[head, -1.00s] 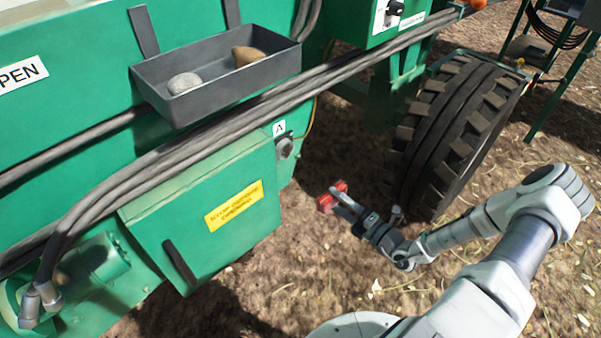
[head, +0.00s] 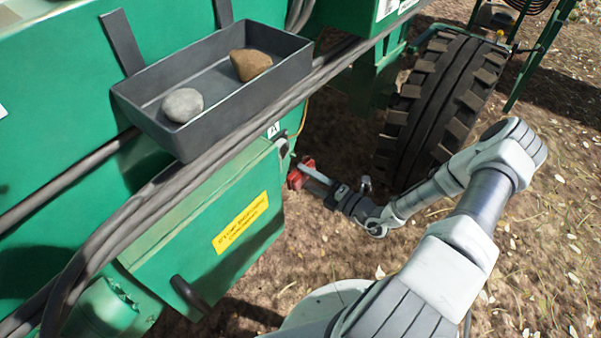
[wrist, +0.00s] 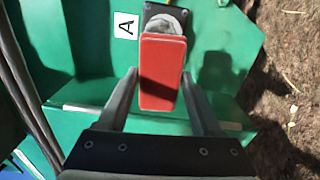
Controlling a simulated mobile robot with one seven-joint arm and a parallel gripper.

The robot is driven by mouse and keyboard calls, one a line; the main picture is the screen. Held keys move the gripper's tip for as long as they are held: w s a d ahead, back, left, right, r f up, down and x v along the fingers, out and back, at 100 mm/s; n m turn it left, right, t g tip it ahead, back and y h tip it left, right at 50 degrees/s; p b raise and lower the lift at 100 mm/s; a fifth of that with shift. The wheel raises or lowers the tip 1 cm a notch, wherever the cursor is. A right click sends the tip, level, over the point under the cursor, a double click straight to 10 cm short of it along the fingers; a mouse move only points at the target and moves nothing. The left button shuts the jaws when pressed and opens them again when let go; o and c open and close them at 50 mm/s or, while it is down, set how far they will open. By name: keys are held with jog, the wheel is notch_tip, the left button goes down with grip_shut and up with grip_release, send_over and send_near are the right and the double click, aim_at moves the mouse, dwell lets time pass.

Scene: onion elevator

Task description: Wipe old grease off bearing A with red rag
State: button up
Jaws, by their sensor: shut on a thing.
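The red rag (wrist: 162,72) looks like a flat red block. My gripper (wrist: 160,80) is shut on it, with a finger along each side. In the wrist view the rag's far end overlaps the lower part of bearing A (wrist: 168,17), a round grey fitting on a dark plate, beside the white "A" label (wrist: 126,24). I cannot tell whether they touch. In the head view my gripper (head: 309,171) holds the rag (head: 298,176) close to the green machine's side, just below the "A" label (head: 273,130). No grease can be made out.
A green box with a yellow label (head: 240,222) juts out left of my gripper. Dark hoses (head: 190,172) and a grey tray (head: 222,98) with two stones are above. A large tyre (head: 440,110) stands close on the right. Bare ground lies below.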

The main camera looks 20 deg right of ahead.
aim_at(295, 171)
jog(key=shift+b+x, duration=0.55)
jog(key=shift+x, duration=2.45)
jog(key=shift+x, duration=0.95)
